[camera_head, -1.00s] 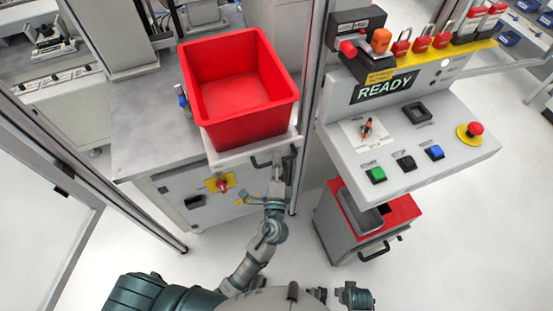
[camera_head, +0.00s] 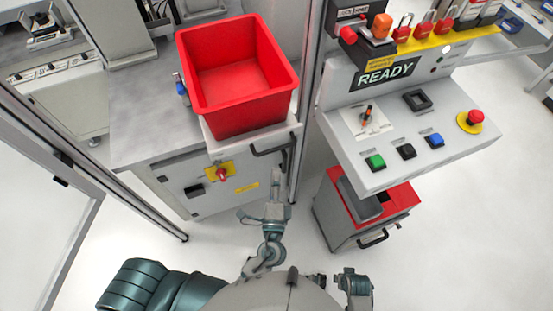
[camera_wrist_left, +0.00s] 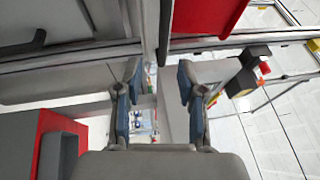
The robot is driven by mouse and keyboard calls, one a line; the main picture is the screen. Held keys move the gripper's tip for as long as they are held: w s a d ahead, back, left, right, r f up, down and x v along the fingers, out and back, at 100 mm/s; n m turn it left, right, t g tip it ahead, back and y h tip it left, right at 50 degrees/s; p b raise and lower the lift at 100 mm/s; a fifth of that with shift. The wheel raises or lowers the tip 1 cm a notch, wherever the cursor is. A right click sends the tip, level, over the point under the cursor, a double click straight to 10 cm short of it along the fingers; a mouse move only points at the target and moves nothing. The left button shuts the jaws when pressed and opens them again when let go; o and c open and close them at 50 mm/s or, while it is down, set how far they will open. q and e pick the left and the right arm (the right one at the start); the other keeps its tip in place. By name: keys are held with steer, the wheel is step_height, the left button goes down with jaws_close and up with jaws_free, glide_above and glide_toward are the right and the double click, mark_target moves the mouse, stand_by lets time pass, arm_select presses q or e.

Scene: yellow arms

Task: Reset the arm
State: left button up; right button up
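My left gripper (camera_head: 277,180) reaches up from the bottom middle in the head view, in front of the cabinet and just below its black handle (camera_head: 272,148). In the left wrist view, its two blue-grey fingers (camera_wrist_left: 159,78) stand apart with nothing between them. The handle and the gripper look apart. At the bottom right of my body, a small grey part that looks like my right gripper (camera_head: 355,285) shows; its fingers cannot be made out.
A red bin (camera_head: 235,115) sits on the cabinet's pull-out shelf. A control panel (camera_head: 385,165) with buttons and a READY sign stands at the right. A red-topped grey box (camera_head: 345,220) is below it. A frame post stands between. White floor is clear in front.

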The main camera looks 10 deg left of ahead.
arm_select(q)
steer(key=v, duration=0.2)
steer(key=shift+s+f, duration=0.1)
steer(key=shift+s, duration=0.2)
steer(key=shift+f, duration=0.1)
steer(key=s+a+f+n+g+p, duration=0.1)
steer(key=a+f+n+g, duration=0.2)
steer(key=f, duration=0.9)
steer(key=s+a+f+n+g+p, duration=0.1)
steer(key=a+f+n+g, duration=0.3)
steer(key=f, duration=0.8)
steer(key=s+a+f+n+g+h+p, duration=0.1)
steer(key=s+a+f+n+g+h, duration=0.1)
steer(key=s+f+g, duration=0.3)
steer(key=s+a+f+n+g+h+p, duration=0.1)
steer(key=s+f+n+g, duration=0.4)
steer(key=s+f, duration=0.8)
step_height(320, 180, down, 2)
steer(key=a+g+h, duration=0.1)
steer(key=a, duration=0.1)
steer(key=shift+a+f, duration=0.25)
steer(key=shift+a, duration=0.1)
arm_select(e)
steer(key=s+f, duration=0.4)
steer(key=f, duration=0.5)
steer(key=shift+d+f, duration=0.25)
steer(key=shift+f, duration=0.1)
